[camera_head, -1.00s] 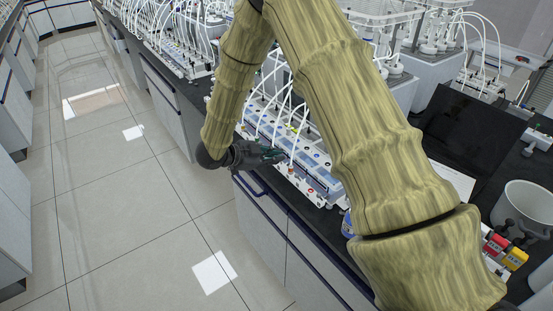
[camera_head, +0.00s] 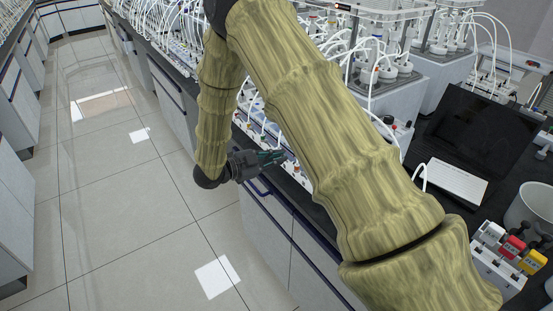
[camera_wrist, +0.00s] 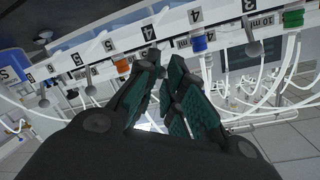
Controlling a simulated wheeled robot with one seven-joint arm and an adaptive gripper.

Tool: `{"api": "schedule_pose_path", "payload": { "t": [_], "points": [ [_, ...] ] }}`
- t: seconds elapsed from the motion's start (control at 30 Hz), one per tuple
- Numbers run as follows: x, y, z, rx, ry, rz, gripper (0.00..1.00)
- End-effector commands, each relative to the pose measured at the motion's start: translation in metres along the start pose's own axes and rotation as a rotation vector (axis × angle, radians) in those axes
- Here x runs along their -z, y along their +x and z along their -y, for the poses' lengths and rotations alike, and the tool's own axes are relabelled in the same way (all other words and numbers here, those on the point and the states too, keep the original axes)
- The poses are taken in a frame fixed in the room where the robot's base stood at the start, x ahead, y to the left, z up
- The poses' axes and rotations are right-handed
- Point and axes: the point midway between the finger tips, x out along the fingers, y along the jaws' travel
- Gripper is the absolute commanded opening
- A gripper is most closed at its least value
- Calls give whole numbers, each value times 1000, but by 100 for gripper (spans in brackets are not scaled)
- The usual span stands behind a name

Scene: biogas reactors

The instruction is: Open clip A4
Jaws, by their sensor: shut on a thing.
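My gripper (camera_wrist: 163,78) has its dark green ridged fingers close together at the front rail (camera_wrist: 225,38) of the reactor unit, at a label reading 4 (camera_wrist: 148,32). It is shut on what I take to be clip A4, mostly hidden between the fingertips. Similar grey clips hang along the rail, one near the label 3 (camera_wrist: 253,46) and one near a label 5 (camera_wrist: 91,90). In the head view my gripper (camera_head: 280,156) is at the front edge of the bench, and the clip itself cannot be made out.
An orange-brown fitting (camera_wrist: 122,66) and a blue fitting (camera_wrist: 200,43) sit on the rail either side of my fingers. White tubes (camera_wrist: 275,95) hang behind. In the head view, a laptop (camera_head: 470,135) stands on the bench at right; the floor (camera_head: 120,215) at left is clear.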

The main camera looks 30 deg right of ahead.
Motion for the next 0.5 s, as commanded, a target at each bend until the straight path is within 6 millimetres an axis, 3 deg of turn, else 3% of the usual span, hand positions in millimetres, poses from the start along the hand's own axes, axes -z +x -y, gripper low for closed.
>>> {"api": "schedule_pose_path", "payload": {
  "t": [0.07,0.1,0.23,0.5],
  "points": [
    [-1,-1,-1,0,-1,2,0],
    [-1,-1,-1,-1,-1,2,12],
    [-1,-1,-1,-1,-1,2,35],
    [0,0,0,-1,-1,1,35]
  ]
}}
